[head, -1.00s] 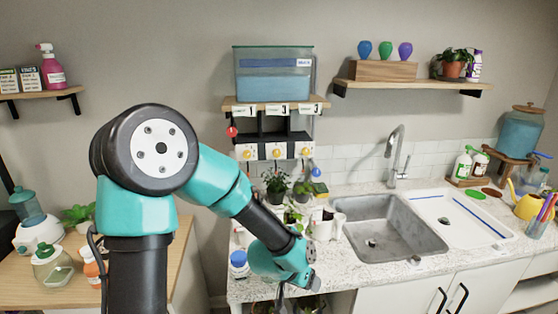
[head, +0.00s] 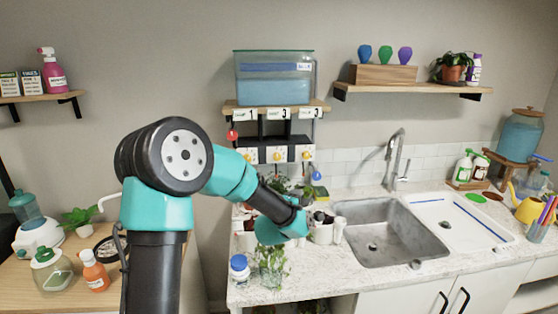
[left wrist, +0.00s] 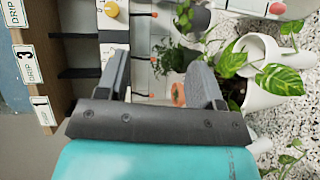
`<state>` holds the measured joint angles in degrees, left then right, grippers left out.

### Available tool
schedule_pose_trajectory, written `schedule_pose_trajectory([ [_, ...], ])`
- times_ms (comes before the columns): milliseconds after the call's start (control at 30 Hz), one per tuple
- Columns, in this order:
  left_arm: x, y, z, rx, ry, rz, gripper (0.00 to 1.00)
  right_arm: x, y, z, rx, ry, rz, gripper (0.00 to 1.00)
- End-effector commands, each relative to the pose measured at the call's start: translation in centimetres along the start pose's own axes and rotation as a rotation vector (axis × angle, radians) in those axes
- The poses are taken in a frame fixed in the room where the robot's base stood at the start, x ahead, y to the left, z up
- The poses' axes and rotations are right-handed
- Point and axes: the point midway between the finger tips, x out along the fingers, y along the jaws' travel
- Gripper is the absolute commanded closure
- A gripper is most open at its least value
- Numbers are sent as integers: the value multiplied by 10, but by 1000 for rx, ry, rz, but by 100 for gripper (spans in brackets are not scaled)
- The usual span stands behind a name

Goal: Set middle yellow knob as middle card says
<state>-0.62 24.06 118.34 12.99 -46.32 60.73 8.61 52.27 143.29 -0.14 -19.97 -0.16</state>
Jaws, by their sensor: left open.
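In the head view, the middle yellow knob (head: 278,155) is on a white panel under the shelf, between the left knob (head: 250,156) and the right knob (head: 306,155). Its pointer is too small to read. The middle card (head: 277,113) hangs above on the shelf edge; in the left wrist view, the middle card (left wrist: 27,63) reads "DRIP 3". That view shows one yellow knob (left wrist: 111,9), apparently the right one; my finger seems to hide the middle one. My left gripper (left wrist: 160,78) is open and empty, below the knobs and near the plants. My right gripper is out of view.
Potted plants (left wrist: 175,58) and a white pitcher (left wrist: 262,70) crowd the counter close to my left gripper. A water tank (head: 274,78) stands on the shelf above the cards. The sink (head: 385,230) lies to the right.

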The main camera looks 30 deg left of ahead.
Motion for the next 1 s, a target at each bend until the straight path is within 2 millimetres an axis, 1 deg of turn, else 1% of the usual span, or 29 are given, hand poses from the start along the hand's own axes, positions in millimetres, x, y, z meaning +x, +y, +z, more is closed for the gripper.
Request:
schedule_pose_trajectory([
  [33, 4, 8, -8, -63, 25, 39, 39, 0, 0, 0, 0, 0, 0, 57],
  [100, 8, 18, -19, -156, 57, 97, 39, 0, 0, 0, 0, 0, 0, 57],
  [300, 19, 41, -56, -419, 122, 277, 39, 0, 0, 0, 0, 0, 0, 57],
  [500, 22, 62, -90, -667, 136, 474, 39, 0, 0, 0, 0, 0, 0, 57],
  [567, 21, 67, -97, -719, 132, 519, 39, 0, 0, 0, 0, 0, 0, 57],
  [600, 22, 67, -102, -740, 131, 536, 39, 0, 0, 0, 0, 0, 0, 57],
  [633, 22, 61, -107, -735, 140, 532, 39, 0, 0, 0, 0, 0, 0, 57],
  [700, 23, 55, -113, -734, 146, 532, 39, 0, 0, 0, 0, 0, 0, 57],
  [1000, 24, 54, -114, -733, 146, 531, 39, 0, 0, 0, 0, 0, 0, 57],
])
